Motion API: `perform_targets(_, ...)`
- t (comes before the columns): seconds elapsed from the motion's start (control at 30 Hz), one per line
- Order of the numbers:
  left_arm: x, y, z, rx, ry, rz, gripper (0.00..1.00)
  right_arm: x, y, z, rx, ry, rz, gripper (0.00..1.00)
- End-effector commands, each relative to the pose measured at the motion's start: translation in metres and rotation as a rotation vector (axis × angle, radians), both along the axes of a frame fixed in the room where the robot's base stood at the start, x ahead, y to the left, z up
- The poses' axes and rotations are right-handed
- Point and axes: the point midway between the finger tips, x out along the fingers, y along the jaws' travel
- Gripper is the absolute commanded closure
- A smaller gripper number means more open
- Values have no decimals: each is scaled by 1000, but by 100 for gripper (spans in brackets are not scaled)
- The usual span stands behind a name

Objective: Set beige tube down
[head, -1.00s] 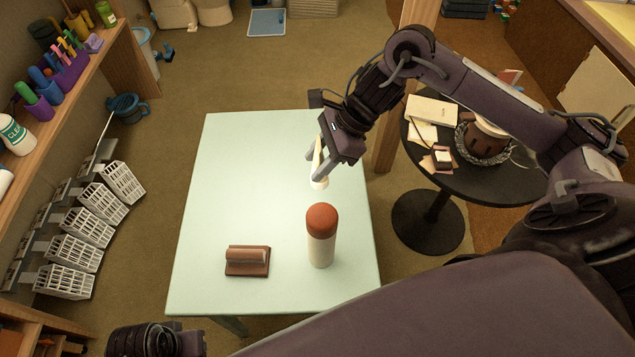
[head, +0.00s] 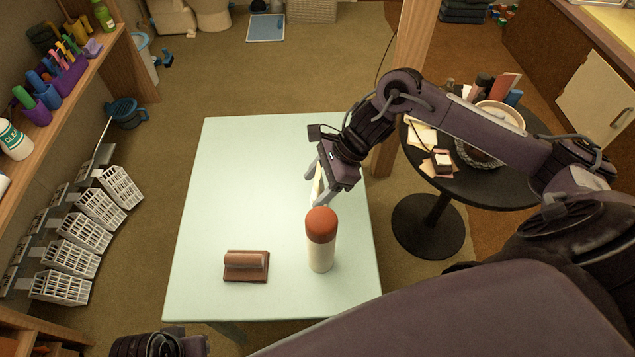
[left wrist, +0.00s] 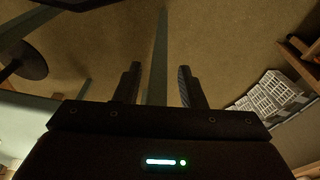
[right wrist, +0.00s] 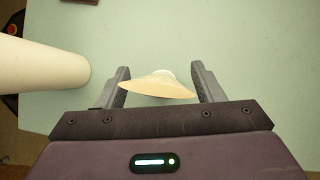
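My right gripper (head: 320,187) is over the pale green table (head: 230,180), behind a white bottle. Its fingers flank the beige tube (head: 318,184), which is upright. In the right wrist view the tube's wide flat end (right wrist: 157,88) spans from finger to finger, with a bit of white beyond it. The tube moves with the gripper. Its lower end is hidden behind the bottle's cap in the head view, so I cannot tell if it touches the table. My left gripper (left wrist: 158,80) is open and empty, away from the table top.
The white bottle with an orange-red cap (head: 320,240) stands close in front of my right gripper. A brown block-like object (head: 246,265) lies left of it. The table's left and back parts are clear. A round black table (head: 465,190) with several objects stands at right.

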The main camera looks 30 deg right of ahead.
Motion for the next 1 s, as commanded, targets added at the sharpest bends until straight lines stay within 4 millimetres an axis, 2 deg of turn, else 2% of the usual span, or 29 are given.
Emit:
perform_targets(0.23,0,0,0,1,0,1,64,0,0,1,0,-1,-1,39)
perform_targets(0.37,0,1,1,2,1,2,64,0,-5,9,-1,-3,-1,39)
perform_targets(0.8,0,12,6,28,40,22,64,-12,-51,82,-3,-2,-1,39)
perform_targets(1.0,-4,13,5,34,60,25,64,-15,-62,99,-1,-1,-1,39)
